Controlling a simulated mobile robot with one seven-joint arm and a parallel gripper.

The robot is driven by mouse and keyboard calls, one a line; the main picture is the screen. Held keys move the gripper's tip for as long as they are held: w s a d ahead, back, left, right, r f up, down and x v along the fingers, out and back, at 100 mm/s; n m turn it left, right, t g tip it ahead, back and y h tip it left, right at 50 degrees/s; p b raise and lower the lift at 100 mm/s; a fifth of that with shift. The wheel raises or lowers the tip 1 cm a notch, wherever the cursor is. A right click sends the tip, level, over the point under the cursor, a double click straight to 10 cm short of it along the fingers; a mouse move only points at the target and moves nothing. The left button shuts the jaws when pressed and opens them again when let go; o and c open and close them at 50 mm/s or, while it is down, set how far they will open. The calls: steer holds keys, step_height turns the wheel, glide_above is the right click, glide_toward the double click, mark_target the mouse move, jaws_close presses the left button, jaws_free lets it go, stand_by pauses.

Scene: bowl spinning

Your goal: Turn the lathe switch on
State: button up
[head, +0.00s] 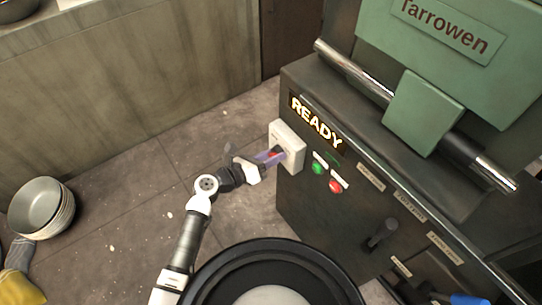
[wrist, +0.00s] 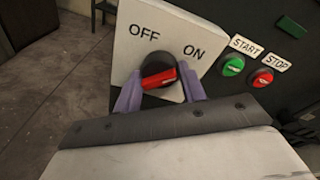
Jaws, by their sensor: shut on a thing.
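The lathe switch is a white plate (head: 290,138) on the machine's dark side face, with OFF at the left and ON at the right in the wrist view (wrist: 148,22). Its round black knob (wrist: 155,63) carries a red handle (wrist: 160,79), which lies nearly level across the picture, its right end slightly higher. I cannot tell which label it is set to. My gripper (head: 272,156) reaches the switch from the left in the head view. In the wrist view, its purple fingers (wrist: 162,91) are shut on the knob, one at each side. The fingertips partly hide the plate's lower edge.
A green START button (wrist: 233,66) and a red STOP button (wrist: 262,78) sit close to the right of the switch. A lit READY sign (head: 317,123) is above it. Stacked bowls (head: 42,207) stand far left. The floor between is clear.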

steer(key=o, duration=0.9)
steer(key=shift+r, duration=0.1)
step_height(320, 180, up, 20)
steer(key=p, duration=0.3)
steer(key=shift+s, duration=0.1)
